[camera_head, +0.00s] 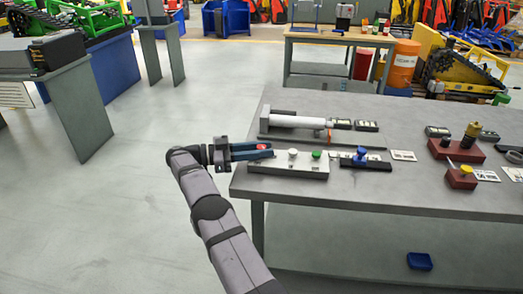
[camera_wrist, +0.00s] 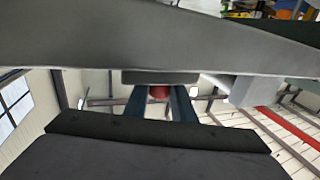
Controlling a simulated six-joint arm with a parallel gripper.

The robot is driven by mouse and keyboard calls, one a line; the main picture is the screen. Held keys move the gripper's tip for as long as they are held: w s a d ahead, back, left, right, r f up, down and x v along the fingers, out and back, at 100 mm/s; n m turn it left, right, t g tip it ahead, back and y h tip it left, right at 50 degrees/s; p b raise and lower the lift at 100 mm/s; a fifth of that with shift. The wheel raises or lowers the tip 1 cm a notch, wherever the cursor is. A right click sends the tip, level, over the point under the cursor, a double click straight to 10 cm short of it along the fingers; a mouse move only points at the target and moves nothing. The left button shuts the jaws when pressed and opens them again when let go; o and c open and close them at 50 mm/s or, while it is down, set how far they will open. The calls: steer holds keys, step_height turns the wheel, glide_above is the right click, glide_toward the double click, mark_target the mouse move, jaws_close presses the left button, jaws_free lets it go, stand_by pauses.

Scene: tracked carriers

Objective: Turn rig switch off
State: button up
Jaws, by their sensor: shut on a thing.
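A pale control block (camera_head: 288,168) lies at the left front of the grey table, with a white knob (camera_head: 293,153) and a green knob (camera_head: 316,155) on top. A red knob (camera_head: 264,146) is at its left end. My gripper (camera_head: 268,151) reaches in from the left with its blue fingers shut on the red knob. In the wrist view the red knob (camera_wrist: 159,91) sits between the two blue fingers. Which control is the rig switch, and its on or off position, I cannot tell. The fingers partly hide the red knob and the block's left end.
A white cylinder (camera_head: 297,121) on a grey base lies just behind the block. A blue-knobbed fixture (camera_head: 361,157) stands to its right. Red blocks (camera_head: 460,177) and small cards are further right. The floor left of the table is open.

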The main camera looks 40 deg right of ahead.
mark_target(261, 147)
stand_by(0.3)
steer(key=o, duration=1.1)
steer(key=shift+c, duration=0.2)
steer(key=shift+r, duration=0.1)
step_height(261, 147, up, 10)
steer(key=shift+f+p, duration=0.1)
steer(key=shift+p, duration=0.55)
